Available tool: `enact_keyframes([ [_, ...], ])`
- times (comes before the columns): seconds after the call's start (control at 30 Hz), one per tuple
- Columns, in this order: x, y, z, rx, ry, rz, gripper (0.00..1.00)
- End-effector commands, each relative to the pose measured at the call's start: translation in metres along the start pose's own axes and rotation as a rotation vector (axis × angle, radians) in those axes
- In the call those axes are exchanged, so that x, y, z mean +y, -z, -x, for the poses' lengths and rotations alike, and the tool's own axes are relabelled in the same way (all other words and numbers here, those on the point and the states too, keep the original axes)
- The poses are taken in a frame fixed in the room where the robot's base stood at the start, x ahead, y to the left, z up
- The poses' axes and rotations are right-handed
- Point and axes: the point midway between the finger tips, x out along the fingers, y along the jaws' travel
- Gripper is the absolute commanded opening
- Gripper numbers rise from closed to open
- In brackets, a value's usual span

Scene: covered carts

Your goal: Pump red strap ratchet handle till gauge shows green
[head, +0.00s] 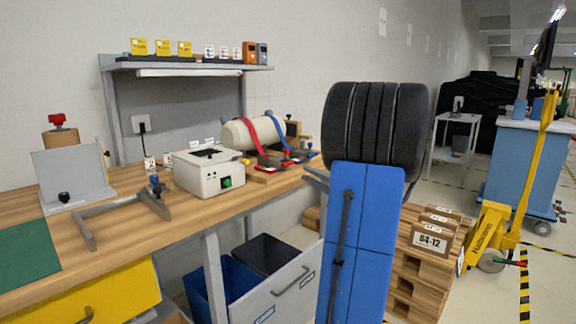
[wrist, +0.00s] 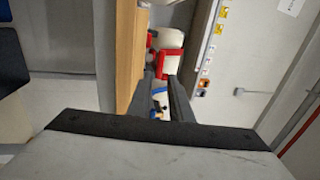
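A cream drum (head: 234,135) lies on a wooden base on the workbench, in the middle of the head view. A red strap (head: 250,131) and a blue strap (head: 273,125) run over it, and a red ratchet (head: 268,160) sits low at its front. My gripper (wrist: 162,78) shows in the wrist view with its two dark fingers apart and nothing seen held. Red parts (wrist: 171,52) and the pale drum (wrist: 172,66) appear beyond the fingertips, with a blue bit between the fingers. I cannot make out a gauge.
The workbench (head: 125,226) carries a white box device (head: 208,172) left of the drum and a grey metal stand (head: 75,176). A shelf (head: 190,66) stands behind. A pallet stack (head: 420,262) and a yellow pallet jack (head: 490,235) are right. My arm blocks the middle right.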

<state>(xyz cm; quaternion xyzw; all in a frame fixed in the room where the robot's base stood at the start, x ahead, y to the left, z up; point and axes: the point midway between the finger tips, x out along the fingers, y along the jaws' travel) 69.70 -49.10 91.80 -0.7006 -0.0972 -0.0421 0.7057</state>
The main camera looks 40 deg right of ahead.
Motion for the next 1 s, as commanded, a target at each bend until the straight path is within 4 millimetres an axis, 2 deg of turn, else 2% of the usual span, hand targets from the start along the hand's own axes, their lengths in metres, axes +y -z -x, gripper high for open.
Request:
enact_keyframes([
  [0.3, 0.001, -0.001, -0.053, -0.003, -0.001, -0.001, 0.19],
  [0.53, 0.0, -0.001, -0.087, -0.003, 0.0, -0.001, 0.19],
  [0.73, 0.0, -0.001, -0.102, -0.001, 0.0, -0.001, 0.19],
  [1.0, 0.0, 0.0, -0.105, 0.0, 0.0, -0.001, 0.19],
])
